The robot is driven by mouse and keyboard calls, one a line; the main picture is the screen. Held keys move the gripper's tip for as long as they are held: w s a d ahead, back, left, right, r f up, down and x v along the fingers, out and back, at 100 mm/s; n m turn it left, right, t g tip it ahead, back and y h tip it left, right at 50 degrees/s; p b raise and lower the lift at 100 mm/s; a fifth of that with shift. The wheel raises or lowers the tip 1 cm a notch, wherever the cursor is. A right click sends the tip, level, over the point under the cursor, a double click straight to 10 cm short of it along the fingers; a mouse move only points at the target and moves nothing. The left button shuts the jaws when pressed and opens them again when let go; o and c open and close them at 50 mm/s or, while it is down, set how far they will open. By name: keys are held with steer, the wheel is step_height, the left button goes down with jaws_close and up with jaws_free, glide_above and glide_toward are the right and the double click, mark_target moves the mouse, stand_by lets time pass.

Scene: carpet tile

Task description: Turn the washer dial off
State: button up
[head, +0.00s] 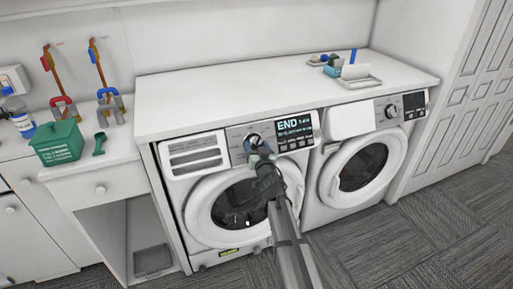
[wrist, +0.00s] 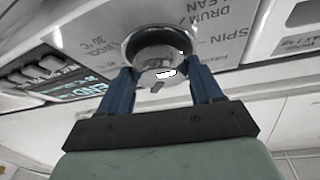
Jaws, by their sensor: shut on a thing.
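The washer (head: 190,185) is the white front-loader on the left under the counter. Its round silver dial (head: 254,139) sits on the grey control panel, left of a display reading "END". My gripper (head: 259,150) is at the dial in the head view and partly covers it. In the wrist view the dial (wrist: 158,52) lies between the two blue fingers of my gripper (wrist: 160,80), one on each side. The gripper is shut on the dial. Printed words such as "SPIN" and "DRUM CLEAN" ring the dial. Which setting the dial points at is not clear.
A second front-loading machine (head: 357,170) stands close on the right with its own dial (head: 390,111). The white counter (head: 230,93) overhangs both machines. A green box (head: 57,144) sits on the cabinet at left. Open carpet (head: 420,225) lies in front.

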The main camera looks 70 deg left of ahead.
steer(key=shift+w+n+g, duration=0.1)
steer(key=shift+n+g, duration=0.7)
steer(key=shift+n, duration=0.5)
steer(key=n+g, duration=0.2)
steer(key=n, duration=0.1)
steer(key=shift+w+n, duration=0.15)
steer(key=shift+n, duration=0.15)
steer(key=shift+n+g, duration=1.1)
steer(key=shift+n, duration=0.9)
steer(key=o, duration=1.1)
steer(key=shift+c, duration=0.2)
